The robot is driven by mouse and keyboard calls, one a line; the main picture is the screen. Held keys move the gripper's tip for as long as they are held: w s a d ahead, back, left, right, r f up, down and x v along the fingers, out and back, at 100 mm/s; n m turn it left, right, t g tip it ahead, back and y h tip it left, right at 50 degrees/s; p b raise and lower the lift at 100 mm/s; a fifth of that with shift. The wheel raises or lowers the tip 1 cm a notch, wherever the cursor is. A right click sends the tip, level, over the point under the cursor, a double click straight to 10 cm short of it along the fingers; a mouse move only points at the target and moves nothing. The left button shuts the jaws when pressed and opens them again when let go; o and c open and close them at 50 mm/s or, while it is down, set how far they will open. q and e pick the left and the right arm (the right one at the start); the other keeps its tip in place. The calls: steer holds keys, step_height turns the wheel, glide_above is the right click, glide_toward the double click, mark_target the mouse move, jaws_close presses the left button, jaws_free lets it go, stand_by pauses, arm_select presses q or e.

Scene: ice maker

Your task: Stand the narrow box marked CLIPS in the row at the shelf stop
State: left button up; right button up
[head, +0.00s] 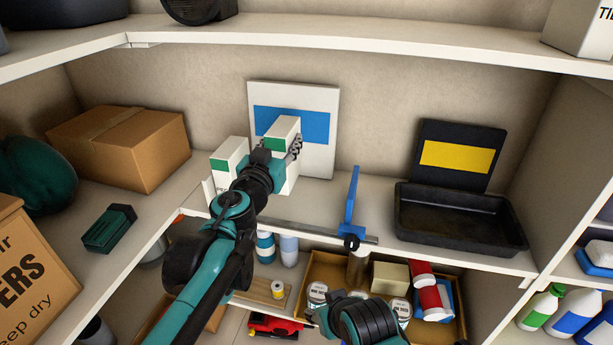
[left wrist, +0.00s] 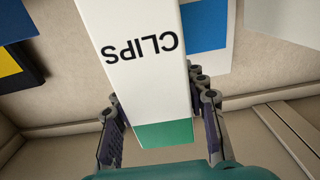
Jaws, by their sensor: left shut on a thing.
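The narrow white CLIPS box (head: 283,128) with a green end band is upright in my left gripper (head: 279,150), in front of the white panel. In the left wrist view the CLIPS box (left wrist: 140,70) sits between the dark fingers of my left gripper (left wrist: 160,125), its lettering upside down. A similar white and green box (head: 228,156) stands just left of it on the shelf, partly behind my arm. A blue upright stop (head: 351,203) stands to the right, with a gap between. My arm hides the held box's base, so I cannot tell whether it touches the shelf.
A white panel with a blue stripe (head: 318,155) leans at the back wall. A black tray (head: 455,222) and a black-yellow panel (head: 458,157) are on the right. A cardboard box (head: 125,145) is on the left. An upper shelf (head: 350,42) hangs above.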

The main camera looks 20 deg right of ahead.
arm_select(q)
steer(key=shift+s+d+f, duration=0.25)
steer(key=shift+s+f, duration=0.6)
steer(key=shift+f, duration=0.05)
steer(key=f, duration=0.2)
steer(key=w+f, duration=0.1)
steer(key=f, duration=0.1)
steer(key=shift+a+f, duration=0.15)
steer(key=shift+f, duration=0.2)
steer(key=shift+s+r, duration=0.1)
steer(key=shift+s, duration=0.2)
arm_select(e)
steer(key=shift+s+d+r, duration=0.1)
steer(key=shift+s+d, duration=0.05)
steer(key=shift+s, duration=0.4)
arm_select(q)
steer(key=o, duration=1.3)
steer(key=shift+w+f, duration=0.2)
steer(key=shift+f, duration=0.05)
steer(key=shift+c, duration=0.2)
steer(key=shift+s, duration=0.1)
arm_select(e)
steer(key=shift+w, duration=0.1)
arm_select(q)
steer(key=shift+r, duration=0.1)
steer(key=shift+r, duration=0.15)
steer(key=v, duration=1.2)
steer(key=shift+b, duration=0.35)
arm_select(e)
steer(key=shift+f, duration=0.35)
